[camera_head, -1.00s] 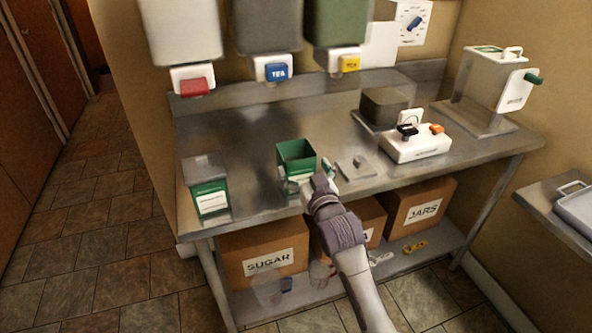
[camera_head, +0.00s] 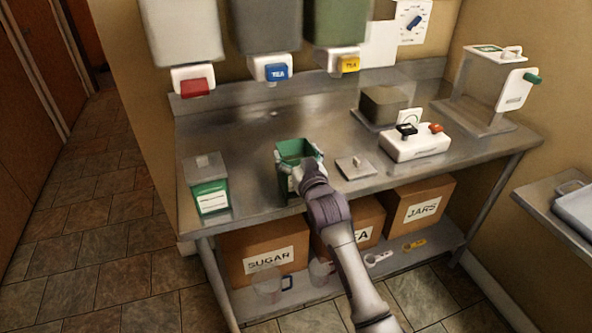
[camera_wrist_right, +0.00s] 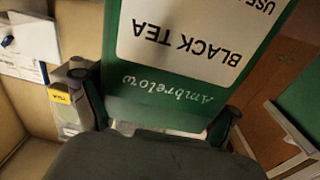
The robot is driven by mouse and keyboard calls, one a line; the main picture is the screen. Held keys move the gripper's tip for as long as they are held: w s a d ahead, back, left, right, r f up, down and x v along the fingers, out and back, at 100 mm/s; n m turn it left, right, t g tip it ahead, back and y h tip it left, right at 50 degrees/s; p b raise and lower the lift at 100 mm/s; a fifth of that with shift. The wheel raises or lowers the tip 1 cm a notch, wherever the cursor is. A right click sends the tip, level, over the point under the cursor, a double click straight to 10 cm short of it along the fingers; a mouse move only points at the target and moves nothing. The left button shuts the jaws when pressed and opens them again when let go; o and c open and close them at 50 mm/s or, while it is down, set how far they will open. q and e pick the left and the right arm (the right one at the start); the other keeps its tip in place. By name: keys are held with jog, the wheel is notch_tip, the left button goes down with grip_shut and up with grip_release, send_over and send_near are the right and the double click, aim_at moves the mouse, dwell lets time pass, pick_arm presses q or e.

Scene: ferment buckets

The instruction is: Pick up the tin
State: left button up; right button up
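The tin (camera_head: 284,173) is green and open-topped, upright near the front edge of the steel bench. In the right wrist view its green face fills the middle, with an upside-down "BLACK TEA" label (camera_wrist_right: 195,45). My right gripper (camera_head: 305,172) is at the tin from the front. In the right wrist view (camera_wrist_right: 157,100) its dark fingers stand on either side of the tin, with a gap beside the left fingertip; the right one looks very close, and contact is unclear. The tin's front is partly hidden by my gripper. My left gripper is not in view.
A grey square lid with a knob (camera_head: 355,168) lies right of the tin. A lidded green tin (camera_head: 210,192) stands at the left. A white device (camera_head: 415,145) sits further right. Dispensers with red, blue and yellow taps hang behind.

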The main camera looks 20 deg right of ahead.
jog(key=c, duration=0.7)
jog(key=shift+r, duration=0.1)
